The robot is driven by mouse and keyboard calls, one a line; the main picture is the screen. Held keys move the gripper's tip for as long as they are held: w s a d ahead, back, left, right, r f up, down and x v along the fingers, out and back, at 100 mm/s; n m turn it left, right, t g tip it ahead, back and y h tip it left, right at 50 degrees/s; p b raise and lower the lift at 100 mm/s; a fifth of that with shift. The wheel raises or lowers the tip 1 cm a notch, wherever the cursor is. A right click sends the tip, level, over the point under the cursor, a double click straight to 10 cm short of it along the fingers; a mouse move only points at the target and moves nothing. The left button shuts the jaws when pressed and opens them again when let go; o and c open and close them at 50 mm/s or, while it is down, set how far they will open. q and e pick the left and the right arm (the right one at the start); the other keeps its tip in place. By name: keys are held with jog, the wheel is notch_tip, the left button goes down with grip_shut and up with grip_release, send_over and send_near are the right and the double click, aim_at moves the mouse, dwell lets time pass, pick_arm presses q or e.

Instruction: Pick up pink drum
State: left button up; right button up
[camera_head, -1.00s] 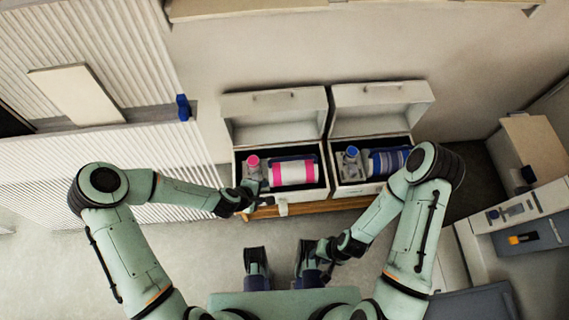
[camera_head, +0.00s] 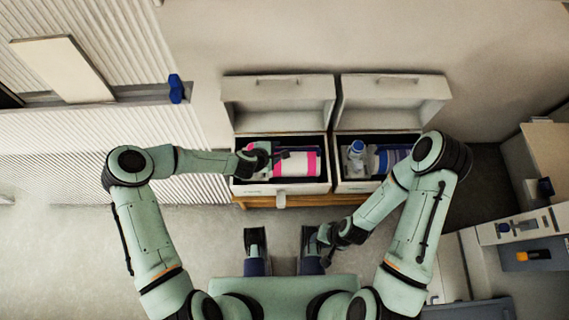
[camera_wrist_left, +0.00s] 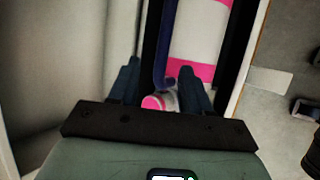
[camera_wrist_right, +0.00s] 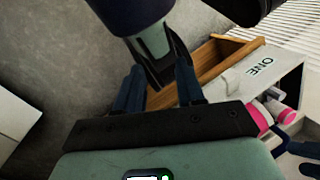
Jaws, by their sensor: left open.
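The pink drum (camera_head: 296,164), a white cylinder with pink bands, lies on its side in the left open box (camera_head: 260,190). It also shows in the left wrist view (camera_wrist_left: 198,35), with a dark blue strap or handle (camera_wrist_left: 168,45) along its left side. My left gripper (camera_head: 277,157) is over this box at the drum's left part and hides some of it. Its fingers (camera_wrist_left: 158,85) are apart. A bottle with a pink cap (camera_wrist_left: 153,103) shows between and below them, not visibly gripped. My right gripper (camera_wrist_right: 158,88) is low, in front of the boxes, its fingers apart and empty.
The right open box (camera_head: 362,187) holds a blue-capped bottle (camera_head: 356,148) and a blue-banded cylinder (camera_head: 393,157). Both lids stand raised behind. A counter (camera_head: 515,228) stands at the right.

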aim_at(281, 149)
pick_arm(q)
jog(key=b+x, duration=0.1)
jog(key=x, duration=0.4)
jog(key=shift+s+f, duration=0.1)
jog(key=shift+f, duration=0.05)
grip_shut()
dwell(1.1)
jog(key=shift+r, duration=0.2)
